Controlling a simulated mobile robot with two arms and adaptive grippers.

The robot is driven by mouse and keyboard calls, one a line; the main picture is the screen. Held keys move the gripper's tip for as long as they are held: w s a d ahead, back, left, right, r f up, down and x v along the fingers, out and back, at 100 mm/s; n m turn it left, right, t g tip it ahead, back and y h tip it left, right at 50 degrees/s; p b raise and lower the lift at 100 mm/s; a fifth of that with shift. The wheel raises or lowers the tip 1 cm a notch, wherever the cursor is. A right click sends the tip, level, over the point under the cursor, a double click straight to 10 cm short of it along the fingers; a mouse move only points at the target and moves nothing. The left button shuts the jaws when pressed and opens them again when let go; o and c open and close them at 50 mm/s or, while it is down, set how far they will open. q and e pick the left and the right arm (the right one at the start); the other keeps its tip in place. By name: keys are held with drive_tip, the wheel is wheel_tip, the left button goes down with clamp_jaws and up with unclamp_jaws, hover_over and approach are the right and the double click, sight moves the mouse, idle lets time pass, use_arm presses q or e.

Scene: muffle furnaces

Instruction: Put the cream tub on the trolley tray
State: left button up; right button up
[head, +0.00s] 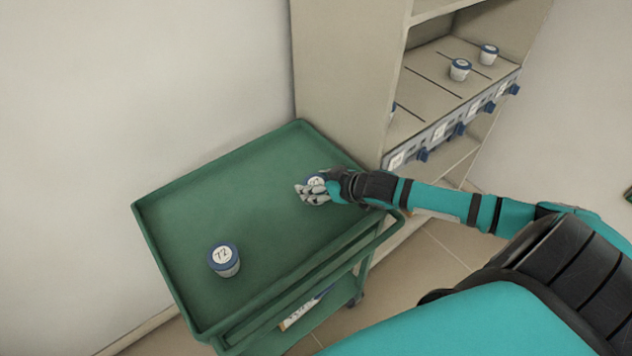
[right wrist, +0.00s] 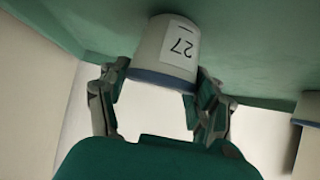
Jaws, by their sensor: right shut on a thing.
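The trolley tray (head: 215,195) is the green top of a trolley in the head view. My right gripper (head: 312,190) is over its right part, with its fingers shut around a tub. In the head view only a bit of that tub's top (head: 316,181) shows between the fingers. In the right wrist view the held tub (right wrist: 168,50) has a pale cream body, a blue lid rim and a numbered white label. My right gripper's fingers (right wrist: 160,95) clasp its sides. Its base is close to the green surface; I cannot tell whether it touches. My left gripper is not in view.
Another tub (head: 224,260) with a blue lid marked 72 stands upright at the tray's front left. The rest of the tray is clear. A beige shelf unit (head: 350,80) stands behind, with two small tubs (head: 460,69) (head: 488,54) on its shelf. A raised rim edges the tray.

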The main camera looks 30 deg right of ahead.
drive_tip(key=shift+f, duration=0.15)
drive_tip(key=o, duration=1.3)
drive_tip(key=p+v, duration=0.1)
drive_tip(key=v, duration=1.1)
drive_tip(key=shift+p, duration=0.35)
